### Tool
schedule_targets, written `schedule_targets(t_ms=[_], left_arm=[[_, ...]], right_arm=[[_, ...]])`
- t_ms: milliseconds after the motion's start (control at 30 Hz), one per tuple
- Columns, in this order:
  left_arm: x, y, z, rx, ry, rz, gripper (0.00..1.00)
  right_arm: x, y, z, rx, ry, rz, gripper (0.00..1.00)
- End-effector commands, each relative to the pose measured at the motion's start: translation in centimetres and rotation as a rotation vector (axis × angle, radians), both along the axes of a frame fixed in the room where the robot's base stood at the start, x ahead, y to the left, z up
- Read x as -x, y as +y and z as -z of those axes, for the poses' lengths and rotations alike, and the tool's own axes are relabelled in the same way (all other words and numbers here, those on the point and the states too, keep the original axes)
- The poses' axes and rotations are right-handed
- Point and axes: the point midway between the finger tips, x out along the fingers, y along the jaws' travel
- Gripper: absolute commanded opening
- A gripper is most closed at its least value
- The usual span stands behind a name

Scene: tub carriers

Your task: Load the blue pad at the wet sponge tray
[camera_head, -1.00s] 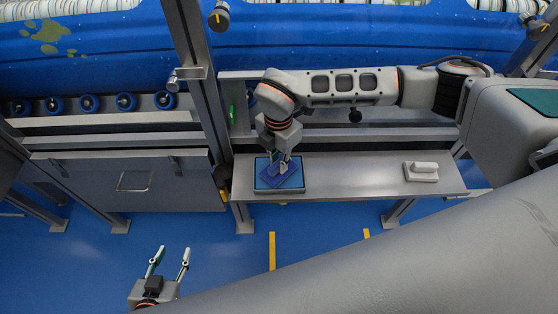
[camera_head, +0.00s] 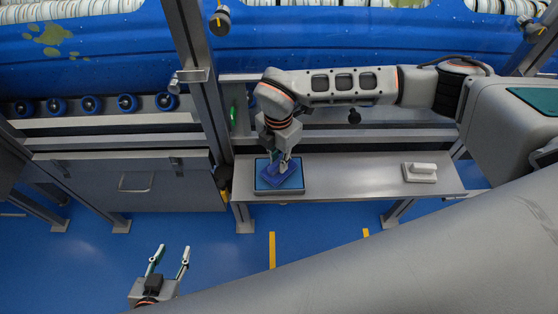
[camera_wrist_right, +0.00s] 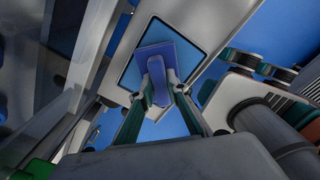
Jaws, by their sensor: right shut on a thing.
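The blue pad (camera_head: 281,178), a flat block with a raised handle, is over the wet sponge tray (camera_head: 258,187), a dark-rimmed tray with a lighter blue surface on the left end of the steel table. My right gripper (camera_head: 278,162) is shut on the pad's handle from above. In the right wrist view the fingers (camera_wrist_right: 157,90) flank the pad's handle, and the pad's plate (camera_wrist_right: 180,52) lies inside the tray's outline (camera_wrist_right: 149,34). I cannot tell whether the pad touches the tray surface. My left gripper (camera_head: 169,262) is open and empty above the floor, at lower left.
A white pad with a handle (camera_head: 420,173) stands at the right of the steel table (camera_head: 350,178); the table between it and the tray is clear. A metal post (camera_head: 199,80) rises just left of the table. A grey cabinet (camera_head: 120,180) stands further left.

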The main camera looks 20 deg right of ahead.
Motion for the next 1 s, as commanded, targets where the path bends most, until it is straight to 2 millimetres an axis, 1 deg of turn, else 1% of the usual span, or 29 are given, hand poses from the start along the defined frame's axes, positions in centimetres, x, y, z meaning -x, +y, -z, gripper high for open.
schedule_targets(t_ms=[33, 700, 800, 1000], left_arm=[[0.0, 0.0, -0.6, 0.000, -0.001, 0.000, 0.40], [-0.1, 0.0, -3.8, 0.000, -0.003, 0.000, 0.40], [-0.1, 0.0, -4.0, 0.000, -0.003, 0.000, 0.40], [-0.1, 0.0, -4.0, 0.000, -0.003, 0.000, 0.40]], right_arm=[[-0.1, 0.0, -0.8, -0.001, -0.002, 0.000, 0.00], [-0.1, 0.0, -5.6, 0.000, -0.001, 0.000, 0.00], [-0.1, 0.0, -6.0, 0.000, -0.001, 0.000, 0.00], [-0.1, 0.0, -6.0, 0.000, -0.001, 0.000, 0.00]])
